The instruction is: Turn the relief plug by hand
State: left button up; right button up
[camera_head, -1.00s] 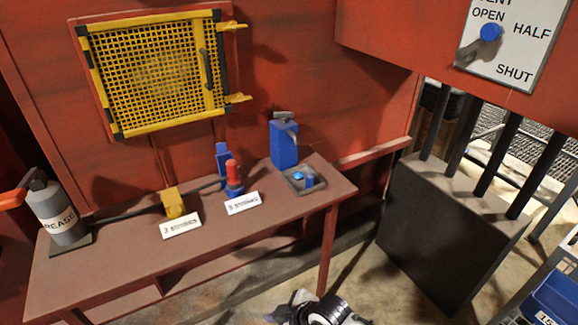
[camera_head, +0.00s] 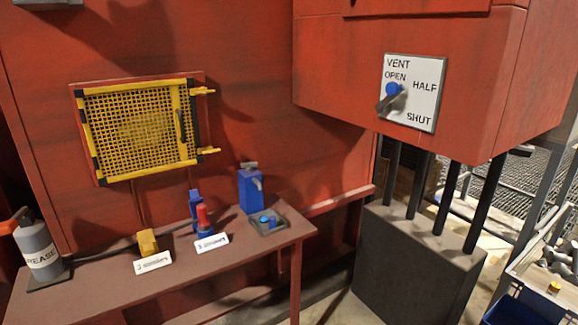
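No part in view is labelled as the relief plug, and I cannot tell which one it is. Neither gripper is in view.
A grey grease canister (camera_head: 38,248) stands at the bench's left end. A yellow mesh guard (camera_head: 138,130) is on the red wall. A dark block with posts (camera_head: 405,265) stands right of the bench. A cart with metal parts (camera_head: 555,262) is at the lower right.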

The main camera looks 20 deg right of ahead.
aim_at(249, 166)
jog(key=z, duration=1.6)
jog(key=i, duration=0.95)
jog(key=u, duration=0.4)
